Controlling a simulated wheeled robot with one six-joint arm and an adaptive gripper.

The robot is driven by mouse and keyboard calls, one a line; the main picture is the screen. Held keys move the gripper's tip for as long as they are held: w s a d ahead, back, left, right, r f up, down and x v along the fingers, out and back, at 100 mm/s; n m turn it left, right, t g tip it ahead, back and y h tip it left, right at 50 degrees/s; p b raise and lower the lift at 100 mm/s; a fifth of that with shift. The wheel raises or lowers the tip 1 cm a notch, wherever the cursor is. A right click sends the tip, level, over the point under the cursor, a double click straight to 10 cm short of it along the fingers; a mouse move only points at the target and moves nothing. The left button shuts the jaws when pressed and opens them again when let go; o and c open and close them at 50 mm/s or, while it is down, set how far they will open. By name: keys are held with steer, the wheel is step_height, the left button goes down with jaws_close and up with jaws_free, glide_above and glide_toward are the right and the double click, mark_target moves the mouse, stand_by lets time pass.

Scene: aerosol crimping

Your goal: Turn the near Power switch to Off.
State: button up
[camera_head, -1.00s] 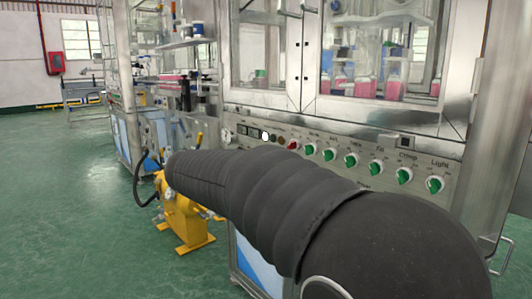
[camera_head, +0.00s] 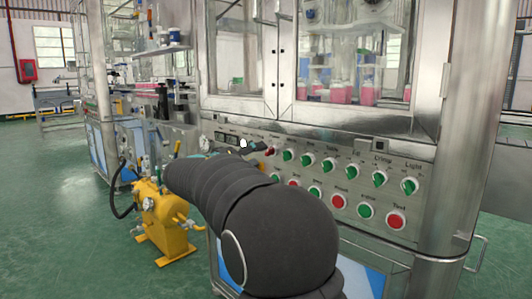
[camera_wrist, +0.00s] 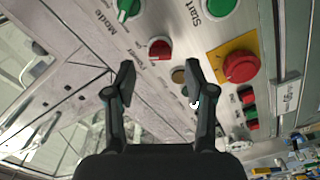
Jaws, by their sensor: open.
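The Power switch is a red knob (camera_wrist: 160,48) on the steel control panel in the wrist view, with small lettering beside it. In the head view the red knob (camera_head: 270,151) sits at the left end of the row of green knobs. My gripper (camera_wrist: 160,68) is open and empty. Its two dark fingertips are apart, on either side of the red knob's line and slightly below it in the wrist picture. I cannot tell whether they touch the panel. In the head view my arm hides most of the gripper.
A green Mode knob (camera_wrist: 127,8) and a green Start button (camera_wrist: 222,6) are close by. A red mushroom button (camera_wrist: 241,66) on a yellow plate is right of the fingers. Several red and green buttons (camera_head: 340,201) line the panel's lower row. A yellow machine (camera_head: 168,216) stands left.

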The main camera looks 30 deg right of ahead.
mark_target(267, 152)
steer(key=shift+x, duration=2.15)
jaws_close()
